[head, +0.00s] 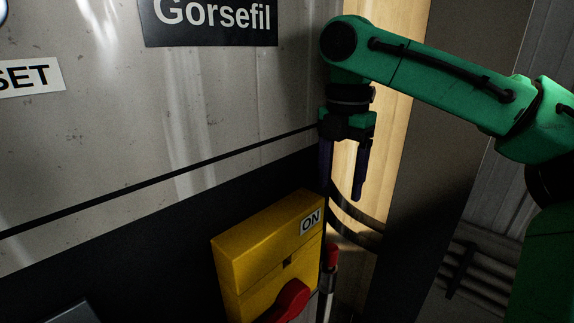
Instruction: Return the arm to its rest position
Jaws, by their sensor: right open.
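My right arm (440,72) is green and comes in from the right, raised and bent, with its wrist pointing down. My right gripper (341,190) hangs from it with its dark fingers apart and nothing between them. It is above and to the right of a yellow switch box (262,245) and looks clear of it. The box has an "ON" label (311,221) and a red handle (290,301), cut off by the lower edge of the picture. My left gripper is not in view.
A grey metal panel (150,110) with a "Gorsefil" sign (212,18) and a partly seen "SET" label (28,78) fills the left. A red-tipped rod (332,256) stands beside the box. Pipes (470,270) run low on the right, behind my arm.

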